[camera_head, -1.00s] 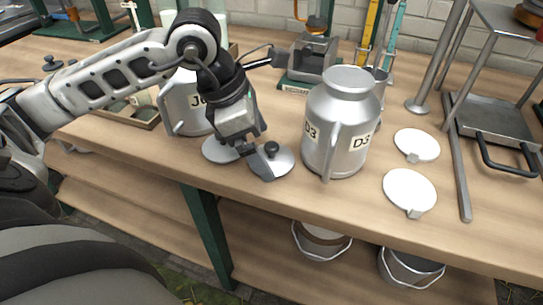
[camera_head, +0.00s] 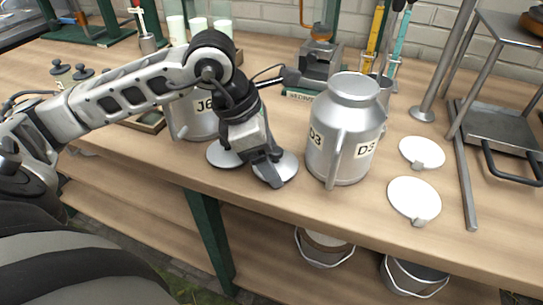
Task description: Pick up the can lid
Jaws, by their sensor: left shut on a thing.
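My left gripper (camera_head: 268,171) points down over the front of the wooden table and is shut on a grey round can lid (camera_head: 289,165). The gripper hides the lid's knob and much of its disc. I cannot tell whether the lid touches the table. A second grey lid (camera_head: 221,156) lies just left of the gripper, partly hidden by it. A silver can marked D3 (camera_head: 346,130) stands upright to the right of the held lid. A can marked J6 (camera_head: 190,118) stands behind my arm, partly hidden. My right gripper is not in view.
Two white discs (camera_head: 421,152) (camera_head: 414,199) lie on the table right of the D3 can. A metal stand (camera_head: 490,125) is at right. Buckets (camera_head: 324,249) (camera_head: 413,277) stand on the lower shelf.

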